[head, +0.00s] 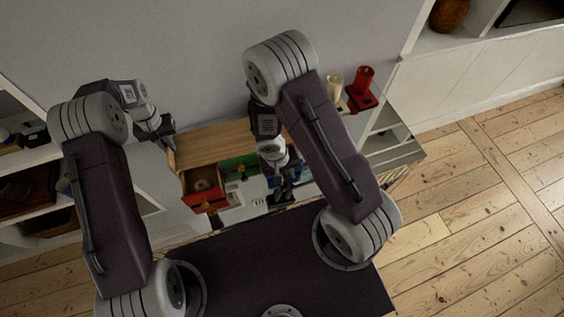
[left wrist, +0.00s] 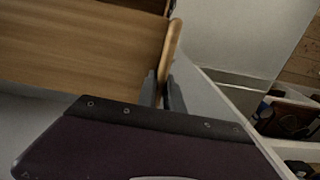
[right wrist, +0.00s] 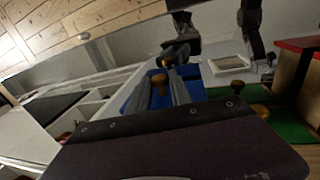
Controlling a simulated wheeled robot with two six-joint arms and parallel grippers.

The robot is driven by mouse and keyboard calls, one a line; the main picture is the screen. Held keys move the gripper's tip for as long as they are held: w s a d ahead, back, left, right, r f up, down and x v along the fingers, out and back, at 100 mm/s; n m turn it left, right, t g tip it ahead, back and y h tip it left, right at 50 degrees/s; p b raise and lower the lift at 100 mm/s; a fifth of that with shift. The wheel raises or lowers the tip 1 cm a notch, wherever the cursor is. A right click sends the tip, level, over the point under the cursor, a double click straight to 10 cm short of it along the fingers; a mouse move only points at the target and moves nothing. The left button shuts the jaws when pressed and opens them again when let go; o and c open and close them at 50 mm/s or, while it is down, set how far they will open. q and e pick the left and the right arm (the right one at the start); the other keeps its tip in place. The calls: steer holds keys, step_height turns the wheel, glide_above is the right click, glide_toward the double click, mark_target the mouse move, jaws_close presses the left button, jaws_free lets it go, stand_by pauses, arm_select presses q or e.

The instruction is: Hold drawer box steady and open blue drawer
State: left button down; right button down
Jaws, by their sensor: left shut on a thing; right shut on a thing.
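The wooden drawer box (head: 213,142) stands against the wall in the head view; its top fills the upper left of the left wrist view (left wrist: 80,50). My left gripper (head: 168,138) is at the box's left end; in the left wrist view its fingers (left wrist: 163,92) are shut on the rounded edge of the box's side panel. The blue drawer (head: 276,197) is at the right of the box, partly hidden by my right arm. My right gripper (head: 284,189) is at its front; in the right wrist view its fingers (right wrist: 176,82) are shut on a small knob (right wrist: 167,62) by the blue drawer (right wrist: 140,96).
The red drawer (head: 205,199) stands pulled out at the left, with a round item inside. A green drawer (head: 240,165) is between them. Red (head: 363,81) and cream (head: 334,87) candle-like objects stand right of the box. Open floorboards (head: 480,220) lie to the right.

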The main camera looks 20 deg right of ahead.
arm_select(q)
steer(key=shift+a, duration=0.1)
arm_select(e)
steer(key=shift+s, duration=0.45)
steer(key=c, duration=1.2)
jaws_free()
arm_select(q)
steer(key=shift+w, duration=0.1)
arm_select(e)
steer(key=shift+o, duration=0.2)
steer(key=shift+w, duration=0.1)
steer(key=shift+r, duration=0.2)
step_height(320, 180, up, 11)
steer(key=a, duration=0.2)
steer(key=shift+a+r, duration=0.2)
